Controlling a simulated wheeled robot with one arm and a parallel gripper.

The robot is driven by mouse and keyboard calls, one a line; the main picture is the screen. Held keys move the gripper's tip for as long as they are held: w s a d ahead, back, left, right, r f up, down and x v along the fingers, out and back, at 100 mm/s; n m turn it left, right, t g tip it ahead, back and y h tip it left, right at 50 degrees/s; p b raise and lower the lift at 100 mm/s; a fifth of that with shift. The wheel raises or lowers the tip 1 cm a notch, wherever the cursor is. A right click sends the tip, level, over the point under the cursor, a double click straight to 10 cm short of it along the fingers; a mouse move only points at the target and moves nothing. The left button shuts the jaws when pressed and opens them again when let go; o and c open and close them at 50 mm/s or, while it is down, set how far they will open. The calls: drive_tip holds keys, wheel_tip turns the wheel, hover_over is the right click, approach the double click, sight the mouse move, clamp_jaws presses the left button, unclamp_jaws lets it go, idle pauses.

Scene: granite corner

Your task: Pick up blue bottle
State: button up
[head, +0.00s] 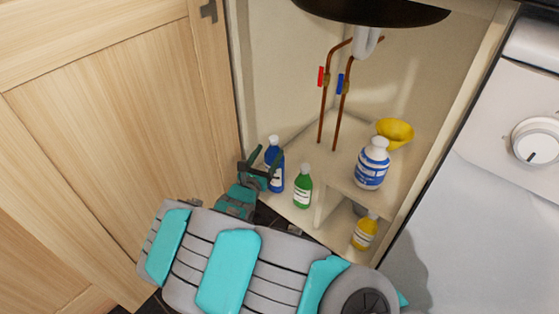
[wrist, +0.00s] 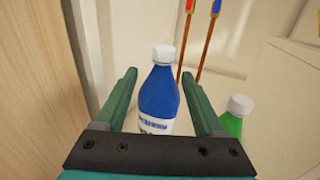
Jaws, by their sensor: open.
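A blue bottle (head: 275,166) with a white cap and a white label stands upright at the left front of the cabinet floor. It also shows in the wrist view (wrist: 159,97), in the middle, between the two fingers. My gripper (head: 262,162) is open beside the bottle in the head view. In the wrist view my gripper (wrist: 165,97) has one green finger on each side of the bottle, with gaps visible on both sides. The lower part of the bottle is hidden behind the gripper's dark base in the wrist view.
A green bottle (head: 303,187) stands just right of the blue one. A larger white and blue bottle (head: 372,165) and a yellow bowl (head: 395,132) are on a raised shelf. A yellow bottle (head: 365,232) is below. Copper pipes (head: 326,110) rise behind. A wooden door (head: 130,120) stands close on the left.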

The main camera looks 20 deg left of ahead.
drive_tip(key=w+b, duration=0.1)
drive_tip(key=w, duration=0.6)
drive_tip(key=shift+w+d+f, duration=0.15)
drive_tip(key=shift+d, duration=0.2)
clamp_jaws()
idle(1.1)
